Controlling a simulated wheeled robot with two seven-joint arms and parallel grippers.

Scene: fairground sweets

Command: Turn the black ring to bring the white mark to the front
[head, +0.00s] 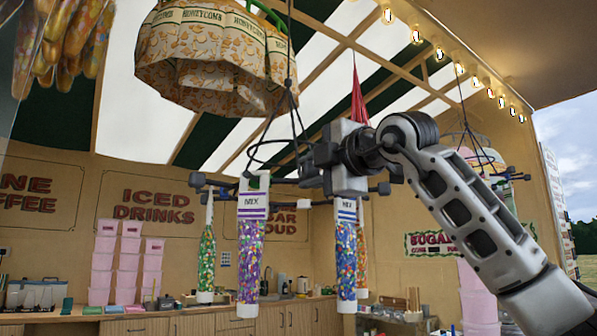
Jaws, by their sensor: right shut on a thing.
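The black ring (222,184) hangs from dark cords under the canopy, seen nearly edge-on, with short knobbed pegs around it. Bags of coloured sweets hang from it, among them a purple-banded bag (251,240) and a blue-banded bag (346,250). My right gripper (328,168) comes in from the right and is shut on the ring's right part, hiding that stretch. A short pale piece (287,181) shows left of the gripper, between the two banded bags; I cannot tell whether it is the white mark. My left gripper is out of view.
A large honeycomb-printed canopy (215,60) hangs just above the ring. Another hanging rack (483,160) is partly behind my right arm. A wooden counter (180,315) with pink tubs (103,262) runs along the back. Wrapped sweets (75,40) hang at upper left.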

